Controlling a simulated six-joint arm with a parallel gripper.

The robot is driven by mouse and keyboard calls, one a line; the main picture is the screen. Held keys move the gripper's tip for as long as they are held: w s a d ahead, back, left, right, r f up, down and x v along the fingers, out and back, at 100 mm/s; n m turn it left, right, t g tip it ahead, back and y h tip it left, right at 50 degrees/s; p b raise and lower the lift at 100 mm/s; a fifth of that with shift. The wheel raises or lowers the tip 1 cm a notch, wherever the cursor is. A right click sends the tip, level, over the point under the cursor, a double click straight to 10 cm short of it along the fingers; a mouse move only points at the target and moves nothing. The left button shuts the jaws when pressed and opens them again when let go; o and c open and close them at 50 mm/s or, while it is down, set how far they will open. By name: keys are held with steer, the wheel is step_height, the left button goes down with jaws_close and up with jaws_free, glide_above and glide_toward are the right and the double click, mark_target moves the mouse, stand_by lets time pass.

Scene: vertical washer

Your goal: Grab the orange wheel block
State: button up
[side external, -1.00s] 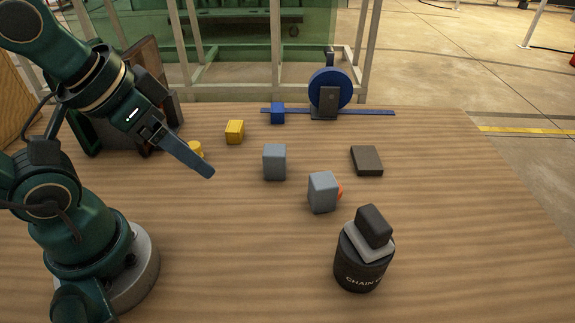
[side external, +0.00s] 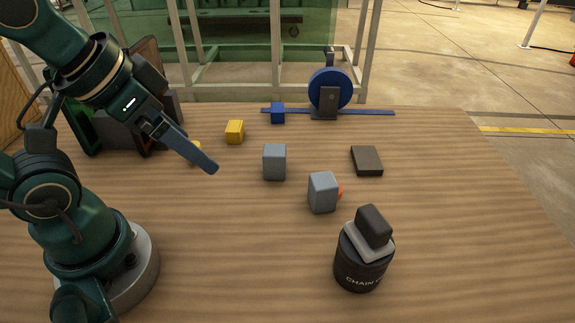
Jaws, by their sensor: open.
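An orange thing (side external: 340,192), which may be the orange wheel block, shows only as a small rounded edge. The rest of it is hidden behind a grey block (side external: 322,193) on the right middle of the table. I cannot tell whether the two touch. My gripper (side external: 213,168) is to the left of it, above the table, pointing down and to the right. It is open and holds nothing that I can see. A second grey block (side external: 274,163) stands between my gripper and the orange thing, a little farther back.
A black canister (side external: 360,270) with a grey piece and a dark block on top stands in front. A dark flat block (side external: 367,160) lies behind right. A yellow cube (side external: 235,132), a blue cube (side external: 277,113) and a blue wheel (side external: 330,88) are at the back. The front middle is clear.

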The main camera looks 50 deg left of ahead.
steer(key=w+d+r+m, duration=0.1)
steer(key=w+r+m, duration=0.1)
steer(key=w+r, duration=0.35)
steer(key=m+g, duration=0.3)
steer(key=g, duration=0.1)
glide_above(326, 179)
steer(key=a, duration=0.2)
steer(key=f, duration=1)
steer(key=shift+w+d+f, duration=0.1)
steer(key=shift+d+f, duration=0.1)
steer(key=shift+f, duration=0.1)
steer(key=shift+m+g, duration=0.3)
steer(key=shift+g, duration=0.6)
steer(key=f, duration=0.2)
steer(key=d+f, duration=0.1)
steer(key=f, duration=0.3)
steer(key=shift+d+f, duration=0.1)
steer(key=shift+d, duration=0.15)
steer(key=shift+s+f, duration=0.2)
steer(key=shift+f, duration=2.45)
jaws_close()
steer(key=shift+r, duration=0.1)
